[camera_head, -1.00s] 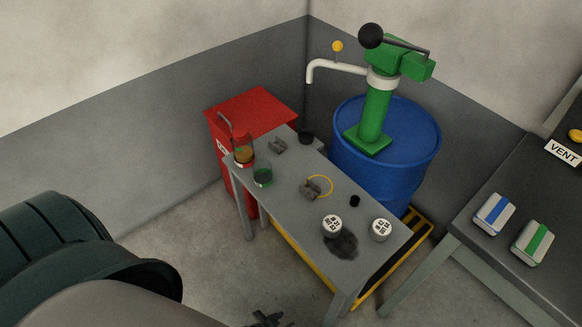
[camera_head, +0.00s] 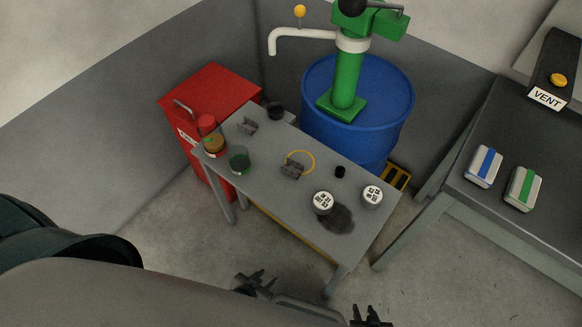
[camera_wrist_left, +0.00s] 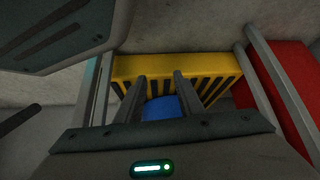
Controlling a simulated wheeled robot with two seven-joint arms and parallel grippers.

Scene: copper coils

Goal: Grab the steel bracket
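Two small grey metal pieces lie on the grey table. One grey piece (camera_head: 247,126) is near its back left corner, and the other grey piece (camera_head: 291,171) is in the middle, by a yellow ring (camera_head: 307,160). I cannot tell which is the steel bracket. My left gripper (camera_head: 256,280) is below and in front of the table, apart from both pieces. In the left wrist view its fingers (camera_wrist_left: 157,82) are spread with nothing between them. My right gripper (camera_head: 366,315) is at the bottom edge, partly cut off, with its fingers apart and empty.
The table (camera_head: 270,195) also bears a jar (camera_head: 212,140), a green-banded cup (camera_head: 239,160), a dark cup (camera_head: 276,111) and two white round pieces (camera_head: 324,203). A red cabinet (camera_head: 215,88) and blue drum (camera_head: 390,105) stand behind. A dark bench (camera_head: 470,200) is at right.

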